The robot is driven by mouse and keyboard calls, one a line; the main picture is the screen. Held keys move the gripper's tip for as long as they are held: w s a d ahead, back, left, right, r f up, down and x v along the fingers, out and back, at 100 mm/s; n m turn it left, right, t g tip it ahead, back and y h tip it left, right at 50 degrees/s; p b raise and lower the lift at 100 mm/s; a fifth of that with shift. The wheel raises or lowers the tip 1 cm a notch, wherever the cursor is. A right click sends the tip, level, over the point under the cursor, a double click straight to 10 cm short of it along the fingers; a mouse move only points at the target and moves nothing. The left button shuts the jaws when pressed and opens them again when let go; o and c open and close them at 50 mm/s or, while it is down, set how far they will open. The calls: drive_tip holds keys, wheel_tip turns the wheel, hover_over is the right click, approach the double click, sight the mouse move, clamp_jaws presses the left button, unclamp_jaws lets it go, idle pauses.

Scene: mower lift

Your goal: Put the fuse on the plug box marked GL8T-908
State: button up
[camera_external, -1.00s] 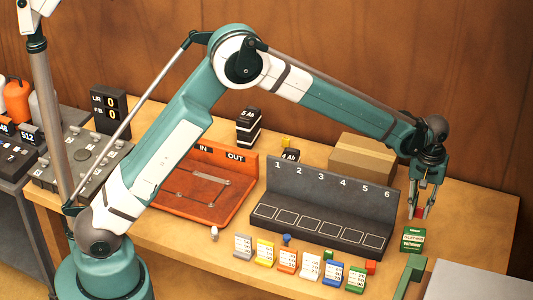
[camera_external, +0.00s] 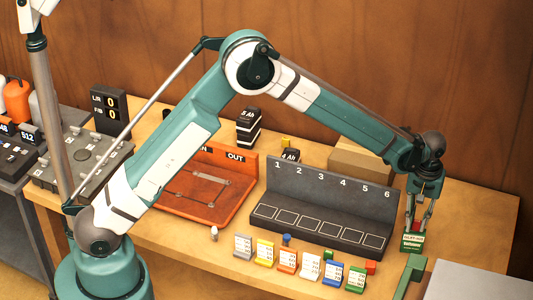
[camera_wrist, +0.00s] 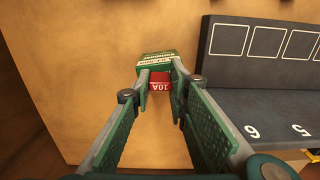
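The fuse (camera_wrist: 160,81) is a small red block with a white 10A label, seen between my fingertips in the wrist view. My gripper (camera_external: 416,229) points down at the right of the table, and its fingers (camera_wrist: 161,85) are shut on the fuse. The green plug box (camera_wrist: 157,60) with a white label is right at the fuse. It also shows just below my fingertips in the external view (camera_external: 412,248). The label is too small to read with certainty. I cannot tell whether the fuse is fully seated on the box.
A dark numbered rack (camera_external: 320,239) with empty square slots stands left of my gripper. Several coloured labelled blocks (camera_external: 310,266) line the table's front. A cardboard box (camera_external: 350,160) is behind the rack, and an orange tray (camera_external: 240,190) is farther left. Bare table lies right of the plug box.

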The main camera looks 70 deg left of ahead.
sight(417, 221)
drive_tip(key=shift+f, duration=0.2)
drive_tip(key=o, duration=0.6)
drive_tip(key=shift+r, duration=0.15)
wheel_tip(417, 221, up, 12)
idle(0.8)
idle(0.6)
